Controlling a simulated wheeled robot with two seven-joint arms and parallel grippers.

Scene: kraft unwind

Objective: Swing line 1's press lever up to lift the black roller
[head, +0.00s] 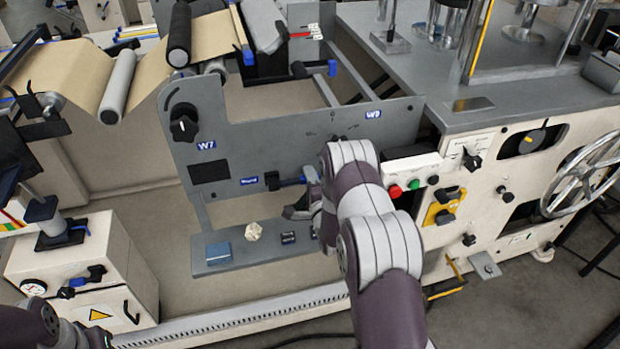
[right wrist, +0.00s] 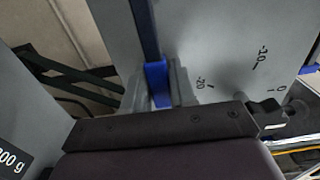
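The black roller (head: 180,35) lies against the brown paper web at the upper left in the head view. A lever with a blue end (head: 272,180) and a dark rod sits on the grey side plate (head: 235,125), beside a blue label. My right gripper (head: 306,200) is at the rod's right end, partly hidden by my own arm. In the right wrist view a blue lever part (right wrist: 157,82) stands between the two grey fingers (right wrist: 160,90), which look closed on it. Which roller this lever moves cannot be told.
A dial scale (right wrist: 240,65) is printed on the plate near the fingers. A low shelf (head: 265,252) holds a blue block and small items. A machine cabinet with red and green buttons (head: 395,191) and a handwheel (head: 585,175) stands at the right.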

